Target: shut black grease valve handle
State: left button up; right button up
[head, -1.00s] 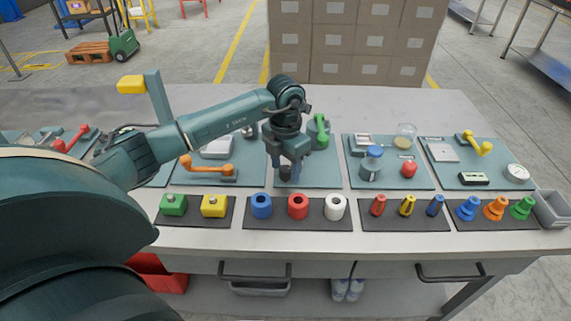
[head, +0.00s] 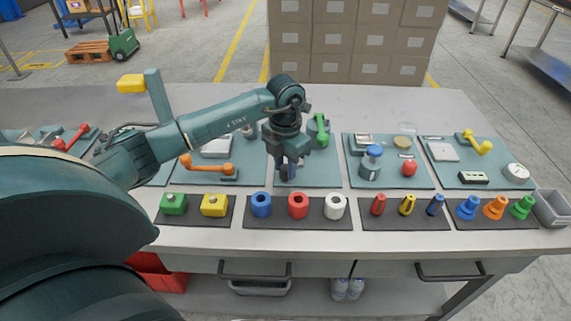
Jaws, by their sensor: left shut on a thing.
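My left gripper (head: 289,172) points down over the teal panel (head: 320,178) in the middle of the bench. It is shut on a small dark part, which I take to be the black grease valve handle (head: 284,173). The fingers and wrist hide most of that handle and its valve, so its exact angle cannot be told. My right gripper is not in view.
A green handle (head: 321,128) stands close right of the gripper, and an orange handle (head: 207,166) lies to its left. Blue (head: 261,206), red (head: 298,206) and white (head: 335,207) rings stand in front. A blue-capped jar (head: 372,160) is further right.

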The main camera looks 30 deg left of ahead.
pick_arm(q)
jog(key=shift+n, duration=0.3)
jog(key=n, duration=0.3)
jog(key=shift+n, duration=0.4)
jog(key=n+p, duration=0.1)
jog(key=n, duration=0.3)
jog(key=shift+n, duration=0.3)
jog(key=n+p, duration=0.1)
jog(key=n, duration=0.1)
jog(key=shift+r+n, duration=0.1)
jog(key=shift+n, duration=0.3)
jog(key=n, duration=0.2)
jog(key=shift+n+p, duration=0.3)
jog(key=shift+n, duration=1)
jog(key=shift+n+p, duration=0.45)
jog(key=shift+n, duration=0.15)
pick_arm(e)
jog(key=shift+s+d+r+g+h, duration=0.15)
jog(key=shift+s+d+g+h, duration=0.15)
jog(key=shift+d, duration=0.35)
pick_arm(q)
jog(key=shift+n, duration=0.3)
